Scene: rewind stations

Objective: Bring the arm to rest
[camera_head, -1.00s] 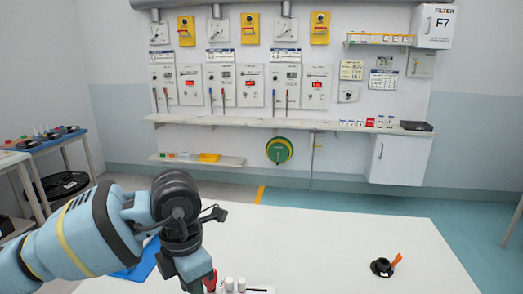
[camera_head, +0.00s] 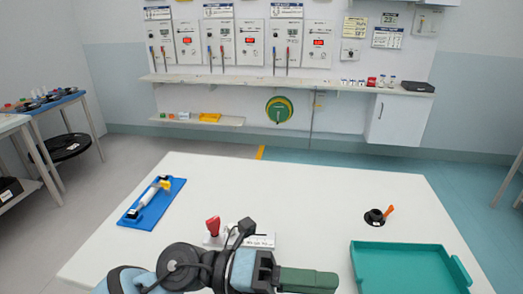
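My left arm comes in low at the bottom of the head view, over the front of the white table (camera_head: 310,195). Its hand points right, and the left gripper (camera_head: 308,280) shows as a dark green block near the bottom edge. Whether its fingers are parted cannot be seen from this side. I see nothing hanging from it. My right arm and gripper are not in view.
A blue tray (camera_head: 133,221) with a white and yellow tool lies at left. A red-handled stamp (camera_head: 213,226) stands behind my arm on a white base. A black holder (camera_head: 374,217) with an orange piece and a teal tray (camera_head: 405,268) are at right.

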